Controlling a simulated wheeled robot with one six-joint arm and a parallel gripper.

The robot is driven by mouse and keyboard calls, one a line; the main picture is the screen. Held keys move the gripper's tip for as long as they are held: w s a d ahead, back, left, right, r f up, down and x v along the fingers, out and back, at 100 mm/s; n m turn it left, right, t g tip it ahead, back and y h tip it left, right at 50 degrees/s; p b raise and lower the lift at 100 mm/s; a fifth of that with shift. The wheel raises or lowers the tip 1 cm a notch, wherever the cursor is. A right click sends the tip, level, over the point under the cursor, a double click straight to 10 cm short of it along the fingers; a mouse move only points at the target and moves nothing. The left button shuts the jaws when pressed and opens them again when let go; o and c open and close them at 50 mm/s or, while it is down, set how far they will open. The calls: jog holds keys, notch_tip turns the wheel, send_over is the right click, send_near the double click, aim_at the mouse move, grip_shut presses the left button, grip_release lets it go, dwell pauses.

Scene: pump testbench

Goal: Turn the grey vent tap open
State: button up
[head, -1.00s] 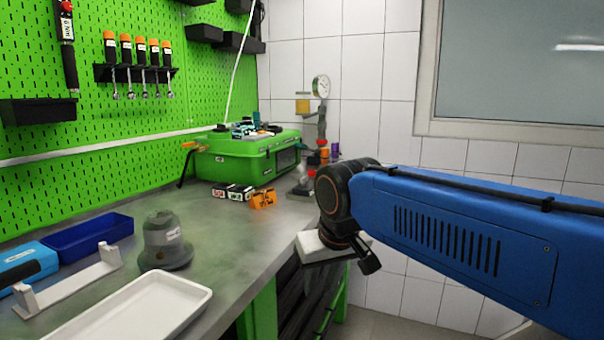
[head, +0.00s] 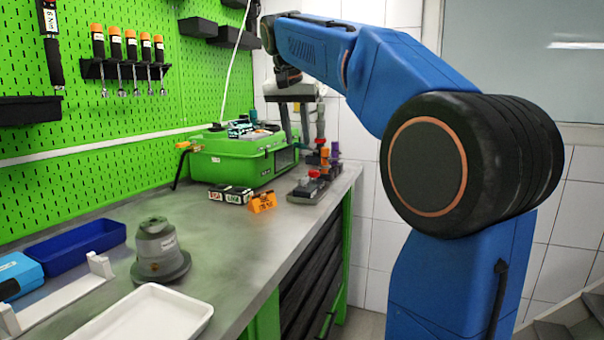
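The pump testbench (head: 311,190) stands at the far right end of the workbench, with a grey upright pipe and small red, orange and purple parts. I cannot make out which part is the grey vent tap; it is too small or hidden. My gripper (head: 295,138) is above and just left of the grey pipe (head: 320,125), pointing down. Its two grey fingers look apart with nothing visible between them. My gripper and arm hide the gauge and yellow cup at the top of the rig.
A green case (head: 235,160) with items on its lid stands left of the rig. Small boxes (head: 230,194) and an orange block (head: 262,202) lie in front. A grey domed unit (head: 160,255), white tray (head: 150,318) and blue bin (head: 85,245) are nearer. The bench's middle is clear.

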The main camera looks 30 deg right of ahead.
aim_at(305, 177)
jog(key=w+d+r+m, duration=0.1)
jog(key=w+d+r, duration=0.1)
jog(key=w, duration=0.2)
jog(key=x, duration=1.7)
jog(key=shift+s+d, duration=0.1)
jog(key=shift+s, duration=0.2)
jog(key=shift+c, duration=0.6)
grip_shut()
